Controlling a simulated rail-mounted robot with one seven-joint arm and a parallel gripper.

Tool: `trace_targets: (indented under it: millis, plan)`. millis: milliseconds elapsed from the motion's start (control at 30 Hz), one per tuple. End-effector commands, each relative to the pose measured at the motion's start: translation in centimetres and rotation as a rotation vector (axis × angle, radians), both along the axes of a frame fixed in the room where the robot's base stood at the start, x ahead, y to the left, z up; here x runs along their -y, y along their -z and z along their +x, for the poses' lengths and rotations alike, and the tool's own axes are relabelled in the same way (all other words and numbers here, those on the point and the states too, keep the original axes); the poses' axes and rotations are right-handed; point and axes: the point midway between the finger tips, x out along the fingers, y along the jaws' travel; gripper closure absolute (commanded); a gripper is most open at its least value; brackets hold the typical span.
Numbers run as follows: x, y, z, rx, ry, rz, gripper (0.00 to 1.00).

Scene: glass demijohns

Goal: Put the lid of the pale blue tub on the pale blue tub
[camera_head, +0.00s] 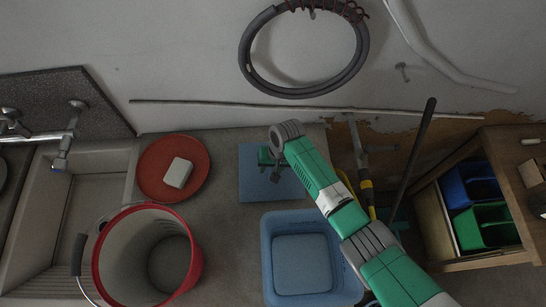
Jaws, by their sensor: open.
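The pale blue tub (266,262) stands open-topped at the lower middle of the picture, and I see down into its empty inside. The lid (254,191), a flat pale blue square, lies on the grey worktop just above the tub, apart from it. My gripper (274,172) is over the middle of the lid, pointing down, and is open. My wrist hides part of the lid's upper right. I cannot tell whether the fingers touch the lid or its handle. My arm passes over the tub's right upper corner.
A red round lid or dish (147,165) with a white block (177,173) lies to the left. A red-rimmed bucket (195,262) stands left of the tub. A sink (55,225) is at far left. A wooden cabinet (490,150) with blue and green bins is right.

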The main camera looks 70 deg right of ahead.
Motion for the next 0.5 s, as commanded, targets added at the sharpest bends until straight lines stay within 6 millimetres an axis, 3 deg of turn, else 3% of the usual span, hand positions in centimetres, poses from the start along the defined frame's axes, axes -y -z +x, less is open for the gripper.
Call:
trace_targets:
  millis: [33,233,500]
  plan:
    - [0.00,-0.01,0.00,0.000,0.000,0.000,0.63]
    - [0.00,0.00,0.00,0.000,0.000,0.000,1.00]
    - [0.00,-0.12,0.00,0.000,0.000,0.000,1.00]
